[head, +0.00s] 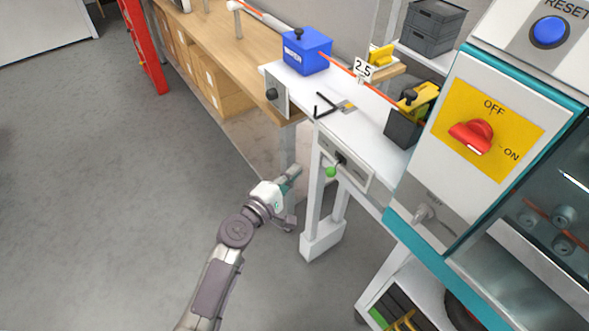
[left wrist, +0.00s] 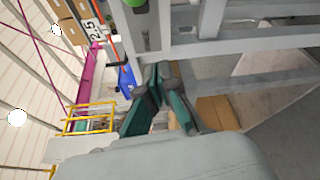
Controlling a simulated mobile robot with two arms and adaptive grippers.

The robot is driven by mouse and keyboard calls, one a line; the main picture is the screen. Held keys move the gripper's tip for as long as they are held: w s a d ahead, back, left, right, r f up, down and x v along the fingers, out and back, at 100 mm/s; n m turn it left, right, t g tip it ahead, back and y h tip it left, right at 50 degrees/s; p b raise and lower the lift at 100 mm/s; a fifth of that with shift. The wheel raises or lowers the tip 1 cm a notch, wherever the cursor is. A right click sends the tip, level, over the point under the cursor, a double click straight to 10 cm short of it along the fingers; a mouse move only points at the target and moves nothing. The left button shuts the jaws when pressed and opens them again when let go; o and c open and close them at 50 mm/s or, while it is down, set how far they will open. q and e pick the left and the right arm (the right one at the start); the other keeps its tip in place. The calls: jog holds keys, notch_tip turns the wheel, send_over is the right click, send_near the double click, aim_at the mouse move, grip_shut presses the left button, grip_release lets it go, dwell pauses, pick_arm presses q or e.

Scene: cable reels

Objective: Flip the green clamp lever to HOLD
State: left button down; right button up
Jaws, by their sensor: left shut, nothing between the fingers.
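The green clamp lever (head: 331,171) has a round green knob and sticks out from a pale plate on the front of the white bench, pointing down and slightly left in the head view. In the left wrist view a green knob (left wrist: 136,3) shows at the top edge, cut off. My left gripper (head: 296,172) is shut and empty, just left of the knob and apart from it. In the left wrist view its dark green fingers (left wrist: 160,78) meet below the knob. Any HOLD marking is too small to read. My right gripper is out of view.
A white bench leg (head: 315,195) stands right of my left gripper. Above are a blue box (head: 306,50), a black and yellow unit (head: 411,112) and a cable. A panel with a red switch (head: 471,136) is at right. Grey floor (head: 130,200) lies clear at left.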

pick_arm(q)
jog(key=shift+s+d, duration=0.6)
jog(key=shift+s, duration=3.45)
jog(key=s+a+f+m+g+y, duration=0.2)
jog(key=s+f, duration=0.1)
jog(key=f, duration=0.7)
jog(key=s+a+f+m+g+y, duration=0.1)
jog(key=s+a+f+m+g, duration=0.2)
jog(key=f, duration=0.6)
jog(key=s+a+f+m+g+y, duration=0.15)
jog(key=s+f, duration=0.25)
jog(key=f, duration=0.6)
jog(key=s+a+f+m+g+y, duration=0.1)
jog(key=s+a+f, duration=0.4)
jog(key=s, duration=0.5)
jog(key=s+a+f+m+g+y, duration=0.2)
jog(key=s+a+f+m, duration=0.3)
jog(key=s, duration=0.5)
jog(key=s+a+f+m+g+y, duration=0.2)
jog(key=s+a+f+m+g, duration=0.1)
jog(key=s+f, duration=0.6)
jog(key=s+a+g, duration=0.1)
jog(key=a, duration=0.1)
jog(key=shift+a, duration=0.35)
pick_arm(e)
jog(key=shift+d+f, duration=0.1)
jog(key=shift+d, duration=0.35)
